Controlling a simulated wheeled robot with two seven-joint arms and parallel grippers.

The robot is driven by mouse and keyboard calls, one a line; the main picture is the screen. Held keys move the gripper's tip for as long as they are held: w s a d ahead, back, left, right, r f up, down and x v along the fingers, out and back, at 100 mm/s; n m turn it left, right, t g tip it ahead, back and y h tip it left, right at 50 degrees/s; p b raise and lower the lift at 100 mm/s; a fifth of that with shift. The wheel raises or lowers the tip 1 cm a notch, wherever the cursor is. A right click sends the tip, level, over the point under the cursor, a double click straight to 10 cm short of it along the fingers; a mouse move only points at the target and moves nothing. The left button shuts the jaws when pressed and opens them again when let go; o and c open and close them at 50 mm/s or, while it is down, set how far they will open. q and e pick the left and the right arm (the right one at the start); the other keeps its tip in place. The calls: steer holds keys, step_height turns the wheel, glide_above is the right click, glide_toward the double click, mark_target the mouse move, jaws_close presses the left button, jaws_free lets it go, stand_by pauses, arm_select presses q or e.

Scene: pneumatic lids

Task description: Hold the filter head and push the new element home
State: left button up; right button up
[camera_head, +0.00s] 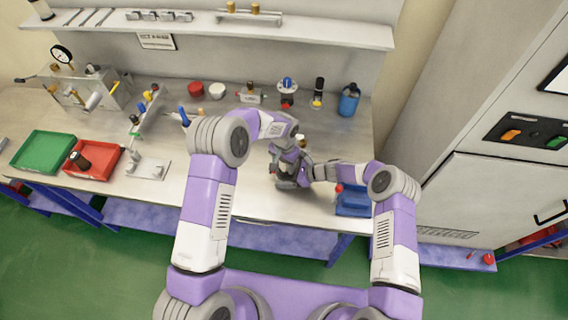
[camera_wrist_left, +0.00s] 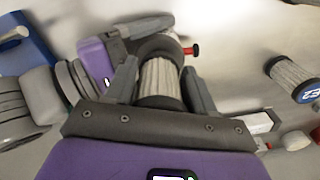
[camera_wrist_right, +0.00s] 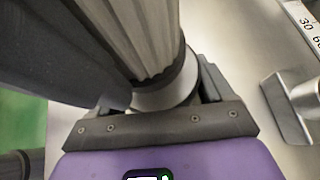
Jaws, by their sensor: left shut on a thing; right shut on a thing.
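My left gripper (camera_wrist_left: 160,85) is shut on the pale pleated filter element (camera_wrist_left: 160,78). The element's far end meets a dark round ring that appears to be the filter head (camera_wrist_left: 160,47). My right gripper (camera_wrist_right: 165,92) is shut on the grey round head (camera_wrist_right: 170,92), and the pleated element (camera_wrist_right: 145,35) stands against it in the right wrist view. How deep the element sits cannot be told. In the head view both grippers meet over the bench, my left (camera_head: 283,165) above and my right (camera_head: 303,172) from the right, hiding most of the filter.
Another pleated element marked E2 (camera_wrist_left: 290,78) is beside the grippers. A blue tray (camera_head: 353,202) lies to the right. A red tray (camera_head: 95,168) with a dark cylinder and a green tray (camera_head: 43,150) are at the left. Pneumatic fittings and a blue bottle (camera_head: 348,100) line the back.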

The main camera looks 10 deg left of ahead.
arm_select(q)
steer(key=shift+w+d+r, duration=0.1)
steer(key=shift+d, duration=0.1)
steer(key=shift+f, duration=0.6)
steer(key=shift+s+a+f, duration=0.1)
steer(key=shift+s+a, duration=0.1)
steer(key=shift+s, duration=0.1)
stand_by(1.1)
steer(key=shift+f, duration=0.15)
stand_by(0.6)
